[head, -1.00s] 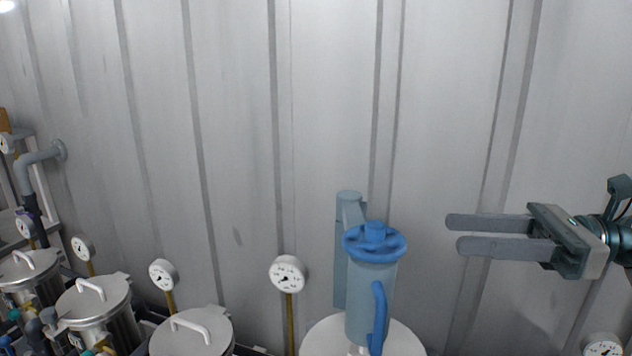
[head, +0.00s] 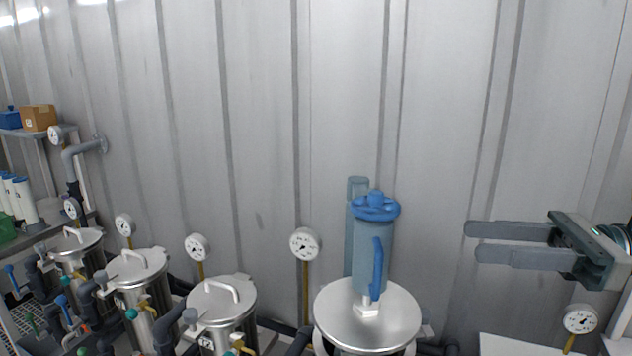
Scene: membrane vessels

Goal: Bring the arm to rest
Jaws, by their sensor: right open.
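My right gripper (head: 515,244) comes in from the right edge, with its two grey fingers pointing left. It is open and empty, in the air in front of the wall. A light-blue cylinder (head: 372,250) with a blue ring top and a blue side handle stands upright at the lid (head: 340,318) of a steel vessel, left of the gripper and apart from it. My left gripper is not in view.
Several steel vessels (head: 222,300) with lid handles line the lower left. Pressure gauges (head: 305,244) stand on yellow stems behind them; another gauge (head: 581,319) is below the gripper. A shelf with a cardboard box (head: 38,118) is at far left. The corrugated wall (head: 440,120) closes the back.

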